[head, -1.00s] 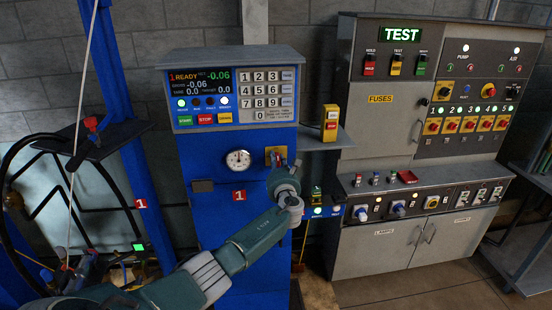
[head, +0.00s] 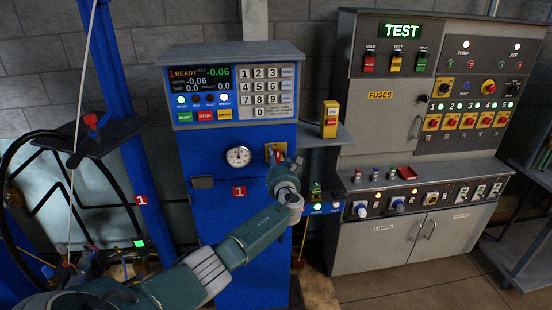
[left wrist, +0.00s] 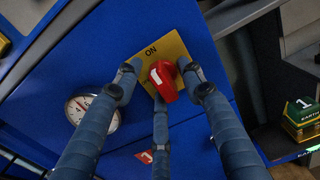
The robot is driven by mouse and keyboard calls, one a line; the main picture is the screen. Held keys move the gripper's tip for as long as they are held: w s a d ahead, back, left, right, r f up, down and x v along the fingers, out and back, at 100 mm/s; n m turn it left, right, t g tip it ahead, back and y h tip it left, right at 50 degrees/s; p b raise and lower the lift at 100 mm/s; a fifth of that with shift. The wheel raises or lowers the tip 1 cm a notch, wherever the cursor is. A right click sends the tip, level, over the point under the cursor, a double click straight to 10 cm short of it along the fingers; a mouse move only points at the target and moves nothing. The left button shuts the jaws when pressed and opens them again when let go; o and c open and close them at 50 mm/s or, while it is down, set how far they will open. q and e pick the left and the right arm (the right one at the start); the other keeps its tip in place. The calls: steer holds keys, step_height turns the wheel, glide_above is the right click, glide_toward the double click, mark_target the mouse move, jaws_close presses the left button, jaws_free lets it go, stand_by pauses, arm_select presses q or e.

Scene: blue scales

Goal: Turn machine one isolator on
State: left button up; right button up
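The machine one isolator is a red rotary knob (left wrist: 164,82) on a yellow plate (left wrist: 177,47) marked ON, fixed to the blue cabinet front (head: 229,222) with a red "1" label. In the head view the yellow plate (head: 268,151) shows right of the round dial, partly hidden by my left gripper (head: 279,163). In the left wrist view the fingers of my left gripper (left wrist: 160,76) are spread around the knob. The left finger stands apart from it; the right finger is very close, and I cannot tell whether it touches. My right gripper is not in view.
A round dial (head: 238,156) sits left of the isolator. A display and keypad panel (head: 215,110) is above it. A shelf (head: 325,141) with a yellow box (head: 330,119) juts out at right. A grey control cabinet (head: 384,252) stands further right.

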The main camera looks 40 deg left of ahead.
arm_select(q)
steer(key=v, duration=1.2)
stand_by(0.3)
